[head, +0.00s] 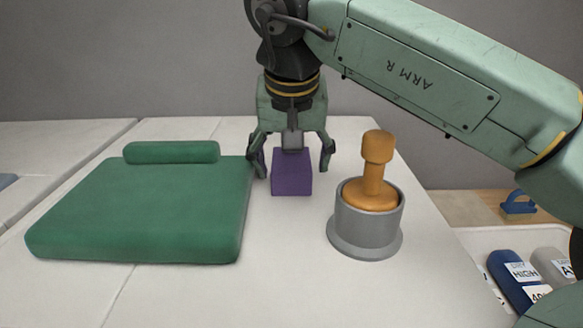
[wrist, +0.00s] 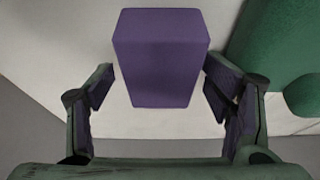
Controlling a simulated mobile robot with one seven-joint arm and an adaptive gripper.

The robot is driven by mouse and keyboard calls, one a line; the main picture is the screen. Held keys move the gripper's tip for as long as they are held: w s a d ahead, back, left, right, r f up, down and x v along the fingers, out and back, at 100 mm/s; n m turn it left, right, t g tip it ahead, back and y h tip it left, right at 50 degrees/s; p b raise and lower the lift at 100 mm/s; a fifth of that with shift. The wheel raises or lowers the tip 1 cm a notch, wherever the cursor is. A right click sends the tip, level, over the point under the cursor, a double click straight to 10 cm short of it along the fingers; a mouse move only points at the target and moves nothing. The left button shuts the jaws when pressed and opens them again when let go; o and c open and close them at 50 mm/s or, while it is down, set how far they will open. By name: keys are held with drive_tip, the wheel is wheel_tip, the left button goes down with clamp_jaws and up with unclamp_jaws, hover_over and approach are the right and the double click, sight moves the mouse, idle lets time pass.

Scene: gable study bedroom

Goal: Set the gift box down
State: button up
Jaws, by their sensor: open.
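The gift box is a plain purple block (head: 292,174) standing upright on the white table, between the green cushion and the grey pot. My gripper (head: 292,168) is above and around it, with one finger on each side. The fingers are spread, with gaps between them and the box. In the wrist view the purple box (wrist: 160,58) stands between the two open fingers (wrist: 160,90), touching neither. In the head view part of the box's top is hidden behind a grey part of my gripper.
A green cushion with a roll (head: 150,205) lies close to the left of my gripper. A grey pot (head: 366,228) holding an orange knobbed piece (head: 374,178) stands close on the right. Beyond the table's right edge are a blue labelled item (head: 515,280) and a blue handled object (head: 518,203).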

drive_tip(key=shift+c, duration=0.3)
drive_tip(key=c, duration=1.4)
drive_tip(key=shift+r, duration=0.1)
